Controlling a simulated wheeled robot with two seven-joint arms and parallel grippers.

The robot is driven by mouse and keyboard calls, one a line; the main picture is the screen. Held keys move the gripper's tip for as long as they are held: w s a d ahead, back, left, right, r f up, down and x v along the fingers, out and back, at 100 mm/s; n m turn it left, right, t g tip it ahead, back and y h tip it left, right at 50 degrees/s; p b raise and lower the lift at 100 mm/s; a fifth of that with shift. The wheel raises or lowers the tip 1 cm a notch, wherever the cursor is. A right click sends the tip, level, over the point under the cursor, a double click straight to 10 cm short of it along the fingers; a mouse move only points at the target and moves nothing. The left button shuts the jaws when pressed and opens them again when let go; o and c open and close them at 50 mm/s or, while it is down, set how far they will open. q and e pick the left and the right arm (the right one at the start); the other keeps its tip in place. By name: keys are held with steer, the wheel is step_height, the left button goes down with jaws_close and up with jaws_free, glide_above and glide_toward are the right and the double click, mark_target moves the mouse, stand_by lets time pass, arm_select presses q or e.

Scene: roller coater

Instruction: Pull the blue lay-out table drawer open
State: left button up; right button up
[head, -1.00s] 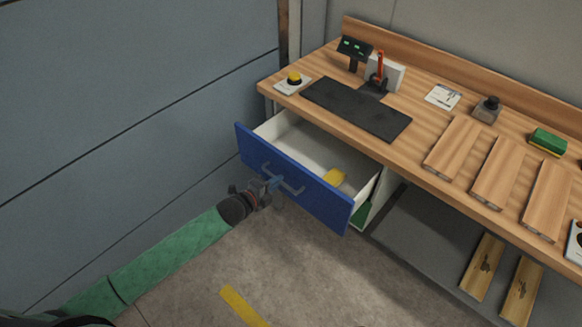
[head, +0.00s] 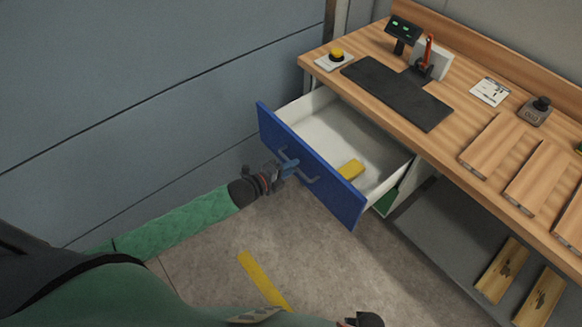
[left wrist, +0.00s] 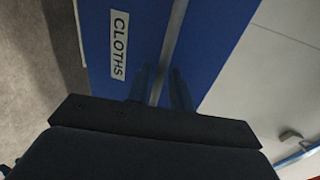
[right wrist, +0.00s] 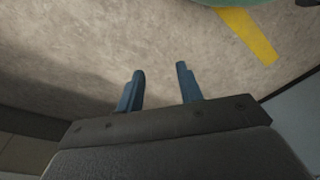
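The blue drawer front (head: 330,187) of the lay-out table stands well out from the table, and the white inside (head: 325,133) shows. A yellow block (head: 350,169) lies in the drawer. My left gripper (head: 288,167) is at the grey bar handle (head: 312,181) on the drawer front. In the left wrist view its two fingers (left wrist: 160,82) stand on either side of the handle bar (left wrist: 168,45), closed around it. A white CLOTHS label (left wrist: 119,45) is beside it. My right gripper (right wrist: 161,82) is open and empty above the floor.
The wooden table top (head: 455,142) carries a black mat (head: 397,93), a yellow button (head: 336,54) and several wooden boards. A grey lower shelf (head: 435,225) holds more boards. A grey wall (head: 150,90) stands at the left. Floor (head: 320,255) in front is clear, with yellow tape (head: 262,280).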

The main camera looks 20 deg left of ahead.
arm_select(q)
steer(key=shift+o, duration=0.5)
